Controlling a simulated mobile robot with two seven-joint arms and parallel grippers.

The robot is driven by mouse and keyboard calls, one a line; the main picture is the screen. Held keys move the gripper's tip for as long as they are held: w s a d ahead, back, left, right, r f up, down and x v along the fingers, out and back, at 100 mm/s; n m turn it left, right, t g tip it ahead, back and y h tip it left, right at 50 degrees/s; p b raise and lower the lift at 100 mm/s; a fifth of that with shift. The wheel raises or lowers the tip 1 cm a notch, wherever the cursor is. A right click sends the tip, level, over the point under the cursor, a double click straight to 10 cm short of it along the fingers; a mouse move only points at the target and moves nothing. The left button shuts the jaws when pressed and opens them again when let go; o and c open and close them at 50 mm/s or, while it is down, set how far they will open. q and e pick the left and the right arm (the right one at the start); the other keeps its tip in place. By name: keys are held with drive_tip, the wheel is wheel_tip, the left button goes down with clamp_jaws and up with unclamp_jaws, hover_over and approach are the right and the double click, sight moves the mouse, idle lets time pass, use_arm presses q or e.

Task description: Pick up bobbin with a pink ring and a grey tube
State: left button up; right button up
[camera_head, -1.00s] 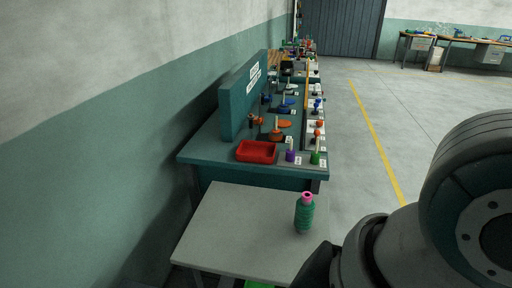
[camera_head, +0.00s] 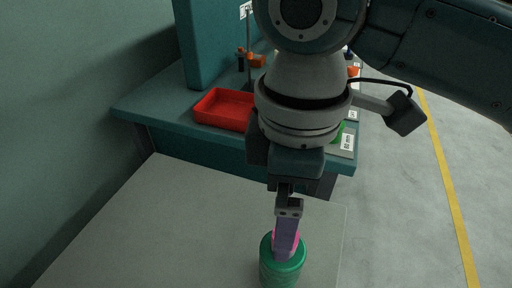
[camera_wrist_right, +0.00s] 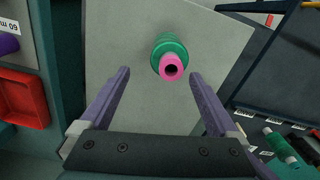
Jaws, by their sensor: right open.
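A bobbin (camera_head: 282,270) wound in green thread with a pink ring at its top stands upright on a pale grey table (camera_head: 130,230). It also shows in the right wrist view (camera_wrist_right: 168,52), its pink end facing the camera around a dark hole; I cannot make out a grey tube. My right gripper (camera_head: 286,252) points down over the bobbin and hides part of the ring. In the wrist view its two purple fingers (camera_wrist_right: 160,73) are apart, one on each side of the bobbin's line, with gaps visible. My left gripper is not in view.
A teal workbench (camera_head: 160,105) with a red tray (camera_head: 222,110) stands behind the table. More bobbins (camera_wrist_right: 282,146) and label cards lie at the wrist view's lower right. A wall closes the left side; open floor with a yellow line lies right.

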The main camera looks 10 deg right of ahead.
sight(273, 274)
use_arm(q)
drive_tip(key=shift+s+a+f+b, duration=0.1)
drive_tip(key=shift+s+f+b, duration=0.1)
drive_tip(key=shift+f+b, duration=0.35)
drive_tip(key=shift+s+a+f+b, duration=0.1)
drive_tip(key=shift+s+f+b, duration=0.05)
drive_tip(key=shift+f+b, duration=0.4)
use_arm(e)
wheel_tip(273, 274, down, 9)
drive_tip(key=a, duration=0.1)
drive_tip(key=shift+s, duration=0.4)
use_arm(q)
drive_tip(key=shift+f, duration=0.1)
use_arm(e)
drive_tip(key=shift+r, duration=0.1)
clamp_jaws()
